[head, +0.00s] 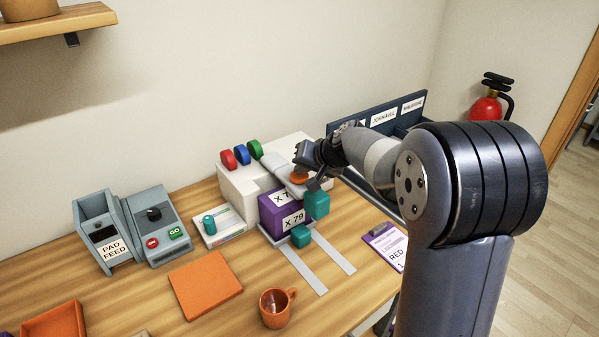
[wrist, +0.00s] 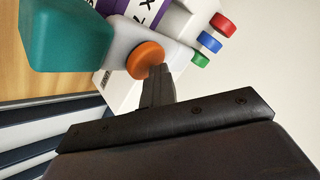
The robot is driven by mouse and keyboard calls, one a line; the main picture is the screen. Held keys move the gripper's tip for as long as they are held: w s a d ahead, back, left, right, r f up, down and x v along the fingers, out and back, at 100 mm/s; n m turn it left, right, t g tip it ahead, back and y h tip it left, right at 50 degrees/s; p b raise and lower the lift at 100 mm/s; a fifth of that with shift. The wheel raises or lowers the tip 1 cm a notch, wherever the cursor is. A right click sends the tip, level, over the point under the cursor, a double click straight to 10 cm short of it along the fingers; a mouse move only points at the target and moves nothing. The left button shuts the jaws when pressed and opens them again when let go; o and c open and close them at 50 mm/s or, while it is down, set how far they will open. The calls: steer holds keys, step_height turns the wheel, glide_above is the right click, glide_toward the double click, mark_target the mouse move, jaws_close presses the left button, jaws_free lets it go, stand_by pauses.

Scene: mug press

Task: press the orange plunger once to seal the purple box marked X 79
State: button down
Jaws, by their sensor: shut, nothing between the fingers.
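The purple box (head: 284,215) marked X 79 sits on the press bed, under the press head. Its label also shows in part in the wrist view (wrist: 140,12). The orange plunger (head: 299,178) is a round knob on the press arm, large in the wrist view (wrist: 145,59). My gripper (wrist: 158,72) is shut and empty. Its fingertips are at the plunger's edge in the wrist view; I cannot tell whether they touch it. In the head view my gripper (head: 307,176) is right over the plunger and partly hides it.
Red, blue and green knobs (head: 242,155) top the white press body. Teal blocks (head: 316,205) stick out at the press front. An orange mug (head: 274,308), an orange mat (head: 205,284) and a grey control box (head: 158,225) stand on the table. A dark rack (head: 350,110) is behind my arm.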

steer(key=shift+s+f+b, duration=0.2)
steer(key=shift+f+b, duration=0.1)
steer(key=shift+f, duration=0.4)
steer(key=shift+r, duration=0.1)
stand_by(0.4)
steer(key=shift+w+r+p, duration=0.2)
steer(key=shift+r+p, duration=0.8)
steer(key=shift+r, duration=0.6)
steer(key=shift+r+p, duration=1.7)
steer(key=shift+r, duration=0.8)
steer(key=shift+f, duration=0.1)
